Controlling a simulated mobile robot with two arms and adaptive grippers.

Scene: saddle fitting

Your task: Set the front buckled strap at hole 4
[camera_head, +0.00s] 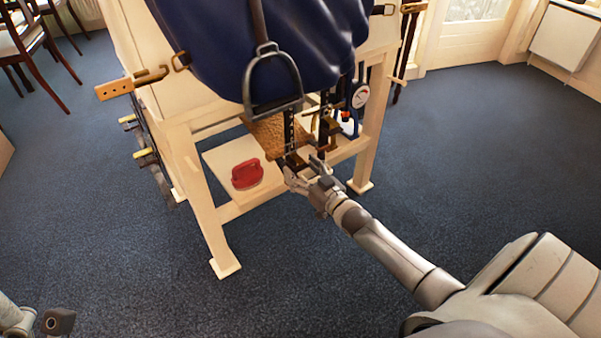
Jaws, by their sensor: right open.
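Two dark straps with rows of holes hang below the blue saddle cover (235,50). The left strap (289,132) ends in a dark buckle piece (294,160) by my right gripper. The other strap (323,122) hangs just to its right. I cannot tell which is the front one, nor read the hole numbers. My right gripper (304,172) is open at the lower end of the left strap; whether it touches is too small to tell. Part of my left arm (20,318) shows at the bottom left corner; its jaw state does not show.
A metal stirrup (272,80) hangs close above the straps. The wooden stand (205,195) has a lower shelf bearing a red object (247,174). A round gauge (360,96) hangs at the right. Dark blue carpet is clear in front.

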